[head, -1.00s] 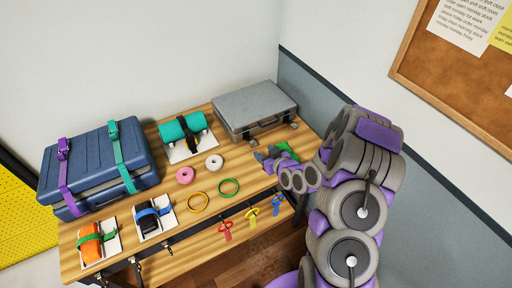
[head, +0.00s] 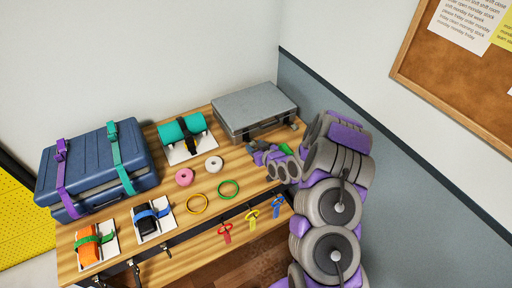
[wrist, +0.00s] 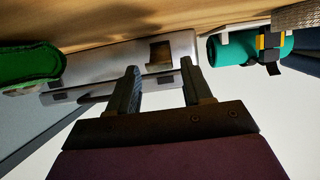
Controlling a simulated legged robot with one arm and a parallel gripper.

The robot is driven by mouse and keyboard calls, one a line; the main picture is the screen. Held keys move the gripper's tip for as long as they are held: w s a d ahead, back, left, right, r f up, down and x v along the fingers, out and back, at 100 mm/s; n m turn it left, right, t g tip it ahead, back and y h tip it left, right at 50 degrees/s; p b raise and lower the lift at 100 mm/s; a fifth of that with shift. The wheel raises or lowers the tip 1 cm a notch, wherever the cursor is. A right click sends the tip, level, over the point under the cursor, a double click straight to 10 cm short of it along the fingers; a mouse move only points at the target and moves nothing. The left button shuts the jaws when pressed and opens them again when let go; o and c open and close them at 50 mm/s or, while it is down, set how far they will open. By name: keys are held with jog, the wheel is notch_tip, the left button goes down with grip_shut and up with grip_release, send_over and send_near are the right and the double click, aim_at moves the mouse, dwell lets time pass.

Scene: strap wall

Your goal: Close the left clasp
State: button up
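The grey case (head: 255,108) lies shut on the back right of the table. Small clasp parts show along its front edge; the left one is largely hidden by my gripper in the head view. My gripper (head: 258,151) is just in front of the case's left front part. In the wrist view, which looks upside down, the two dark fingers of my gripper (wrist: 162,85) stand apart with nothing between them. Beyond them is the case's metal front (wrist: 110,62), with a squarish frame (wrist: 160,52) near the fingertips. I cannot tell whether the fingers touch it.
A green item (head: 286,149) lies right beside my gripper. A teal roll (head: 180,129) on a white board is left of the case. Tape rolls (head: 184,177) and rings (head: 228,189) lie in front. A blue strapped suitcase (head: 90,170) stands far left. The wall is close at right.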

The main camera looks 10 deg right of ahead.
grip_shut()
dwell(0.3)
